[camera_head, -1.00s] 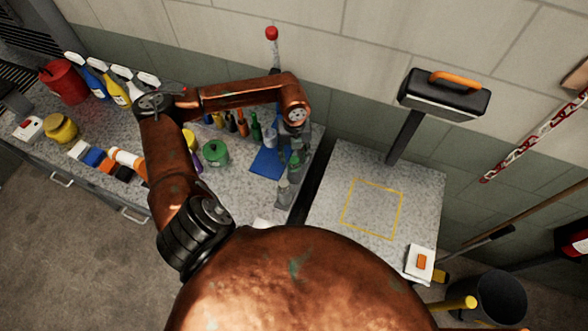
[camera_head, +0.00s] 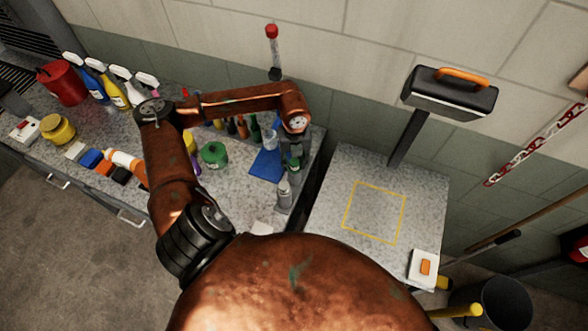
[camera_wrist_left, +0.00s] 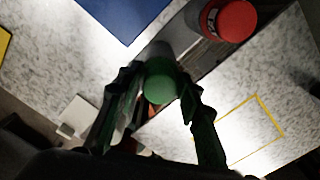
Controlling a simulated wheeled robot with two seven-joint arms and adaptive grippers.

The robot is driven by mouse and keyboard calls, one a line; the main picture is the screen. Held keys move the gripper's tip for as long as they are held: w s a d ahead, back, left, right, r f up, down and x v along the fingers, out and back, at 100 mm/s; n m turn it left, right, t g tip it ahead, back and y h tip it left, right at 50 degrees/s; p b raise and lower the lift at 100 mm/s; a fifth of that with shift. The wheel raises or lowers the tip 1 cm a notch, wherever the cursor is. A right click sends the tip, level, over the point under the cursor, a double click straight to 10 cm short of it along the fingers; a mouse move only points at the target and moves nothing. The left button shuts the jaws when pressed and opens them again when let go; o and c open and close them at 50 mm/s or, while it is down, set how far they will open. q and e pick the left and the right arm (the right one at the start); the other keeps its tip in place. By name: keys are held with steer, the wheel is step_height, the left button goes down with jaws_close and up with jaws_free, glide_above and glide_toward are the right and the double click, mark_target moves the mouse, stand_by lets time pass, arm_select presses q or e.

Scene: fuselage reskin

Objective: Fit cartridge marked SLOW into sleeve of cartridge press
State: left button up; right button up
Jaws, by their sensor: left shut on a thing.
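My left gripper (camera_head: 294,158) is shut on a green-topped cartridge (camera_wrist_left: 160,82). In the left wrist view the green top sits between the two fingers (camera_wrist_left: 155,100), with a grey cylindrical part beyond it. No marking on it can be read. In the head view a grey upright cylinder (camera_head: 283,194) stands just below the gripper in the picture, near the bench's right edge. I cannot tell whether it is the press sleeve. A red-topped post (camera_head: 272,50) rises behind the gripper. A red round top (camera_wrist_left: 230,18) also shows in the left wrist view, beside the held cartridge and apart from it.
A dark gap separates this bench from the right table (camera_head: 330,230), whose yellow-outlined square (camera_head: 375,212) is empty.

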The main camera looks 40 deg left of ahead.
arm_select(q)
steer(key=shift+c, duration=0.8)
steer(key=shift+r+p, duration=1.95)
steer(key=shift+r, duration=1.95)
steer(key=shift+r+p, duration=0.65)
steer(key=shift+r, duration=0.7)
step_height(320, 180, up, 3)
steer(key=shift+f+p, duration=0.1)
steer(key=shift+p, duration=0.35)
